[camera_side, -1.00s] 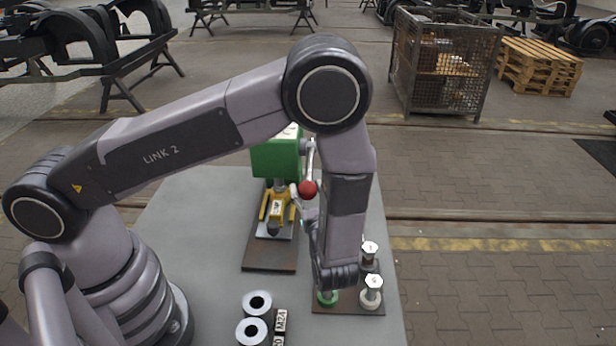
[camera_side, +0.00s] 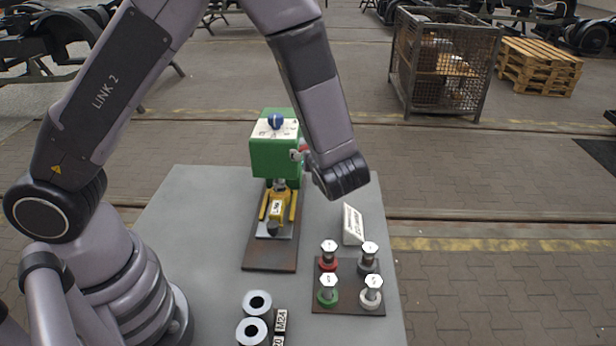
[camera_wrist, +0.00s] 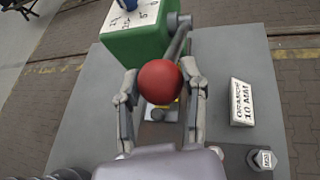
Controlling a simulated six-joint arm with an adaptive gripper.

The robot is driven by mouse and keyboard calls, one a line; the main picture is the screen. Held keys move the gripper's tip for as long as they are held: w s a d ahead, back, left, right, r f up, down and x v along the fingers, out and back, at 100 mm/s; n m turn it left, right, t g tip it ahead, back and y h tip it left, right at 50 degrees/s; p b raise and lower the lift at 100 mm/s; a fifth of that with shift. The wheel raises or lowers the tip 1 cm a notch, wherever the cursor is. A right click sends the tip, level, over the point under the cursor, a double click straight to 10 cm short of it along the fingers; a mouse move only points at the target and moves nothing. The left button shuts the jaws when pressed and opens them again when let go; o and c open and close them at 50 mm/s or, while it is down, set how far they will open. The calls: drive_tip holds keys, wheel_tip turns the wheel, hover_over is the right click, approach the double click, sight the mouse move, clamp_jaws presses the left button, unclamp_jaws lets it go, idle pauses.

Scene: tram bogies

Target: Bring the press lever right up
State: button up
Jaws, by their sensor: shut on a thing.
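The green press (camera_side: 272,158) stands on a brown base plate at the middle of the grey table. Its lever (camera_wrist: 178,45) pivots at the right side of the press head and ends in a red ball knob (camera_wrist: 160,82). My gripper (camera_wrist: 161,92) is shut on the knob, one finger on each side. In the side view my gripper (camera_side: 304,153) is beside the press head, about level with it. It hides most of the lever there, so its exact angle is hard to tell; only a little red shows.
A brown board with several capped posts (camera_side: 348,288) and a white sign (camera_side: 353,224) stand right of the press. Two grey rings (camera_side: 258,302) lie at the front. A yellow part (camera_side: 277,210) sits under the press head. Space above the press is clear.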

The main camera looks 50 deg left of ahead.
drive_tip(key=w+a+r+g+h, duration=0.1)
drive_tip(key=r, duration=0.1)
drive_tip(key=w+a+r+h, duration=0.1)
drive_tip(key=w+a+r+g+h, duration=0.1)
drive_tip(key=r, duration=0.1)
drive_tip(key=shift+r+m+g, duration=0.3)
drive_tip(key=shift+w+a+r, duration=0.6)
drive_tip(key=shift+w, duration=0.05)
drive_tip(key=o, duration=1.2)
drive_tip(key=shift+o, duration=0.2)
drive_tip(key=v, duration=1.2)
drive_tip(key=shift+r, duration=0.1)
